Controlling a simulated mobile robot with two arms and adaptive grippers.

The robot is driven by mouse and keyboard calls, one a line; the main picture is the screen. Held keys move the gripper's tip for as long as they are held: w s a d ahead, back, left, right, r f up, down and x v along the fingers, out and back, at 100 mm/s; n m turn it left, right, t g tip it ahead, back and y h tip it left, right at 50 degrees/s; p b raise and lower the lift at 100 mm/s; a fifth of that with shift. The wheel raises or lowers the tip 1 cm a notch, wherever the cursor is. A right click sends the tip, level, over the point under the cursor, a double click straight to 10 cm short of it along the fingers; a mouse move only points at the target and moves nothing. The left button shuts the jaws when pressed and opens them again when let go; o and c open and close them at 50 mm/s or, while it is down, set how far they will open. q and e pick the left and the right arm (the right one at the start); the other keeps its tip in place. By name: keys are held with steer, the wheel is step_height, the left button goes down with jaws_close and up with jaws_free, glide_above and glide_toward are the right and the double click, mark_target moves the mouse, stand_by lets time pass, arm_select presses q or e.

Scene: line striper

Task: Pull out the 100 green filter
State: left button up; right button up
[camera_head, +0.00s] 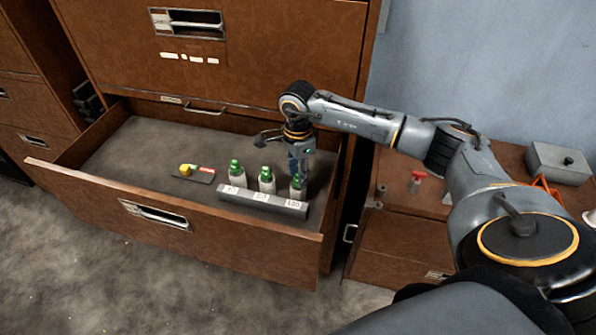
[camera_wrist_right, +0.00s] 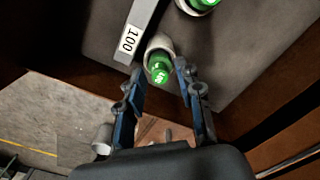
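The 100 filter (camera_head: 296,187) has a green top and stands in a pale holder at the right end of a grey rack (camera_head: 233,200) in the open drawer. A label reading 100 is on the rack in front of it. In the right wrist view, the green top (camera_wrist_right: 158,68) lies between the fingertips of my right gripper (camera_wrist_right: 160,70), which is open. Whether the fingers touch it cannot be told. In the head view, my right gripper (camera_head: 301,168) points down just behind the filter. My left gripper is not in view.
Two similar green-topped filters, the left one (camera_head: 237,175) and middle one (camera_head: 266,181), stand in the same rack. A dark plate with a yellow piece (camera_head: 187,169) lies to the left. The drawer's front wall (camera_head: 110,195) is nearby. A grey box (camera_head: 558,163) sits on the right cabinet.

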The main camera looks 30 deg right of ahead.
jaws_close()
steer(key=shift+r, duration=0.7)
step_height(320, 180, up, 9)
steer(key=p, duration=0.5)
steer(key=shift+f, duration=0.2)
stand_by(0.9)
